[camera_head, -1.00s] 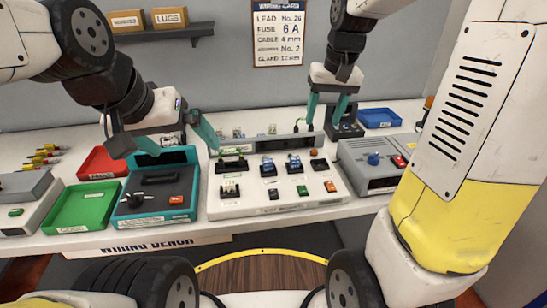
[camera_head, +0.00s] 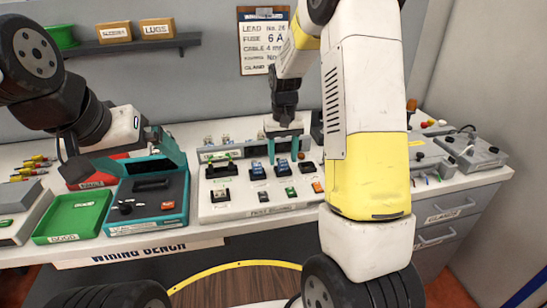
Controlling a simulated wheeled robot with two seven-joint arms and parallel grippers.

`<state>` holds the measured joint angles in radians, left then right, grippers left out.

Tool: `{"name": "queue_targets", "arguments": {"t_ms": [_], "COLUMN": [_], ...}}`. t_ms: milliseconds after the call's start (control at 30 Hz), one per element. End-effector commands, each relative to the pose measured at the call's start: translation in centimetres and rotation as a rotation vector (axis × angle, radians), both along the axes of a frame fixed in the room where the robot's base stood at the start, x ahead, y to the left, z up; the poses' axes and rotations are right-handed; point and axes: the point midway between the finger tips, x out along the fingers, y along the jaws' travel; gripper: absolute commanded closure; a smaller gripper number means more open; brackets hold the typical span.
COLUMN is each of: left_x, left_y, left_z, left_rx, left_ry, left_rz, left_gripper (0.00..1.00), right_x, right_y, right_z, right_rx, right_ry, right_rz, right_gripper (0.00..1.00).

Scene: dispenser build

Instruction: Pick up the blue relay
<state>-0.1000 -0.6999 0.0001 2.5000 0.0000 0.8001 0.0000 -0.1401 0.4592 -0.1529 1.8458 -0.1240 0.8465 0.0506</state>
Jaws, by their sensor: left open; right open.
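Two small dark-bodied blue parts sit on the white panel (camera_head: 232,207): a left one (camera_head: 257,169) and a right one (camera_head: 282,164). I take them for relays but cannot tell which the task means. My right gripper (camera_head: 283,150) points down with its teal fingers apart, just behind and above the right blue part. It looks empty. My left gripper (camera_head: 124,160) is open and empty, above the open teal case (camera_head: 151,226) and the red tray.
A green part (camera_head: 291,192) and an orange part (camera_head: 318,187) sit near the panel's front. A green tray (camera_head: 72,216) is at the left. My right arm hides the bench right of the panel. Grey boxes (camera_head: 470,148) stand at the far right.

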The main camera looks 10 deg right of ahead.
Motion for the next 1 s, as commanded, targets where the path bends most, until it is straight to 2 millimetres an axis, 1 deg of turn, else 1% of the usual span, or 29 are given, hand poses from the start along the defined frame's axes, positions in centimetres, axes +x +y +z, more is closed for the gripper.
{"name": "queue_targets", "arguments": {"t_ms": [33,100,300,333,467,500,600,867,1000], "left_x": [0.0,0.0,0.0,0.0,-0.01,-0.01,-0.01,0.0,-0.01], "left_y": [0.0,0.0,0.0,0.0,0.0,0.0,0.0,0.0,0.0], "left_z": [0.0,0.0,0.0,0.0,0.01,0.01,0.01,0.0,0.01], "left_rx": [0.0,0.0,0.0,0.0,0.0,0.0,0.0,0.0,0.0], "left_ry": [0.0,0.0,0.0,0.0,0.0,0.0,0.0,0.0,0.0], "left_rz": [0.0,0.0,0.0,0.0,0.0,0.0,0.0,0.0,0.0], "left_gripper": [0.0,0.0,0.0,0.0,0.0,0.0,0.0,0.0,0.0], "right_x": [-0.02,-0.01,0.01,0.01,0.01,0.01,0.01,0.02,0.05], "right_y": [-0.01,-0.01,-0.02,-0.02,-0.02,-0.02,-0.02,-0.01,-0.01], "right_z": [-0.49,-0.82,-0.85,-0.85,-0.83,-0.83,-0.82,-0.8,-0.42], "right_rx": [0.0,0.0,0.0,0.0,0.0,0.0,0.0,0.0,0.0], "right_ry": [0.001,0.001,-0.001,-0.001,-0.001,-0.001,-0.001,-0.001,-0.002], "right_rz": [0.0,0.0,-0.001,-0.001,-0.001,-0.001,-0.001,-0.001,0.0], "right_gripper": [0.47,0.47,0.47,0.49,0.75,0.83,1.0,1.0,1.0]}}
